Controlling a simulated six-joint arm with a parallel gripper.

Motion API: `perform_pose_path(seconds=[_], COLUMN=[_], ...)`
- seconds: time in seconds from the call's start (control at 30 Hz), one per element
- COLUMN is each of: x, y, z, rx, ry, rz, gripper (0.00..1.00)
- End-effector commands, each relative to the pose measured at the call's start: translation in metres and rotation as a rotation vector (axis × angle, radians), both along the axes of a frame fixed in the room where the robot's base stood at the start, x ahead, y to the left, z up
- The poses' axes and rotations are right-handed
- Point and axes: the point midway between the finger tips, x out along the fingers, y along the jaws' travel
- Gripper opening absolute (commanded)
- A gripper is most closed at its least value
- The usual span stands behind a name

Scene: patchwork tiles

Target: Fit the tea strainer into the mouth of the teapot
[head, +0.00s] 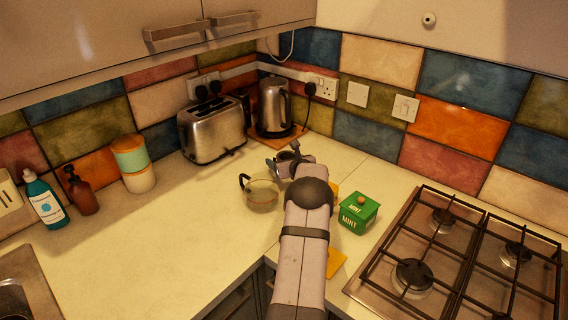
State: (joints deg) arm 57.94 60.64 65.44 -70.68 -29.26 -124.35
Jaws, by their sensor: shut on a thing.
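A see-through teapot (262,195) with a dark handle on its left stands on the worktop near the corner. My gripper (280,164) is just beyond it and up to the right in the picture, with its arm reaching in from the bottom. The gripper is shut on a small dark round thing, which looks like the tea strainer (286,156). The strainer is partly hidden by the gripper and small in view. It appears apart from the teapot's mouth; its height above the worktop I cannot tell.
A green mint box (357,213) stands right of my arm, with yellow-orange pieces (338,262) partly under the arm. The hob (460,250) is at right. A toaster (213,125) and kettle (273,106) stand behind. The worktop left of the teapot is clear.

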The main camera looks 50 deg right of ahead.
Motion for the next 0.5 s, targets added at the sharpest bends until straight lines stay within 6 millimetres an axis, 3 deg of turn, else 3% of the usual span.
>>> perform_pose_path(seconds=[0.5], x=[0.000], y=[0.000], z=[0.078], rx=[-0.004], ry=[-0.002], rz=[0.000], gripper=[0.48])
